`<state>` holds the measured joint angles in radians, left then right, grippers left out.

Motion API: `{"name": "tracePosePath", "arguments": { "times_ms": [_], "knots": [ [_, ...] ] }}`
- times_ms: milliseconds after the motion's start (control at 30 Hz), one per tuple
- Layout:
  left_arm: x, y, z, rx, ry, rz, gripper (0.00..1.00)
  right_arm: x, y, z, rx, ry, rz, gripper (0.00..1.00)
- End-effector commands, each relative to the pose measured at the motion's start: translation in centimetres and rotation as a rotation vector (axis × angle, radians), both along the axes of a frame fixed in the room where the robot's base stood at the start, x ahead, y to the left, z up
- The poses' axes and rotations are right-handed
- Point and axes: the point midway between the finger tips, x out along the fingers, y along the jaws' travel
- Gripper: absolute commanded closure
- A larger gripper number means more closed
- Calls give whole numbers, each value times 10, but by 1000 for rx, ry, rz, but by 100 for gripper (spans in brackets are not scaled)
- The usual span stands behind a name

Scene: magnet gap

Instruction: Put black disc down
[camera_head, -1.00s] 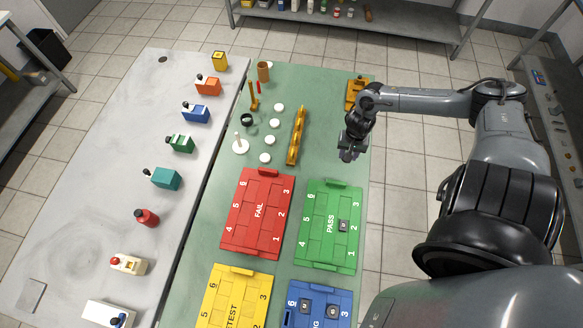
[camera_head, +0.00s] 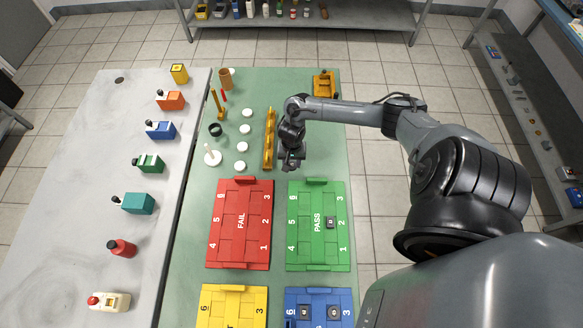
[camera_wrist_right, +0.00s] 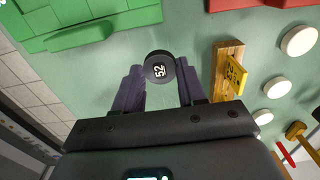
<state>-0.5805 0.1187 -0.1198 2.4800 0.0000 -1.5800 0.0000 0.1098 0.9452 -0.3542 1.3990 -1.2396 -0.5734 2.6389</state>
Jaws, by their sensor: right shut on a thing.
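A small black disc (camera_wrist_right: 159,67) with a white label reading 52 sits between the fingertips of my right gripper (camera_wrist_right: 160,82) in the right wrist view. The gripper is shut on it, with green table surface beneath. In the head view my right gripper (camera_head: 291,162) is over the green table, just right of the long yellow holder (camera_head: 268,140) and above the far end of the green PASS tray (camera_head: 298,257). The disc is too small to make out there. My left gripper is not in view.
A red FAIL tray (camera_head: 225,258), yellow tray (camera_head: 210,310) and blue tray (camera_head: 345,296) lie nearby. Black pieces sit on the green and blue trays. Several white discs (camera_head: 245,129) lie left of the holder. A yellow device (camera_head: 325,84) stands at the far right.

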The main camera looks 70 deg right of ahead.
Motion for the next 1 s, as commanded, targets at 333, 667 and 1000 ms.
{"name": "tracePosePath", "arguments": {
  "times_ms": [333,667,1000],
  "knots": [
    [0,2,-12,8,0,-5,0,1,1,-29,1,3,0,87],
    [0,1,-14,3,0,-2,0,1,1,-41,0,1,1,87],
    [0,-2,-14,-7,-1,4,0,1,1,-43,1,1,0,38]
  ]
}}
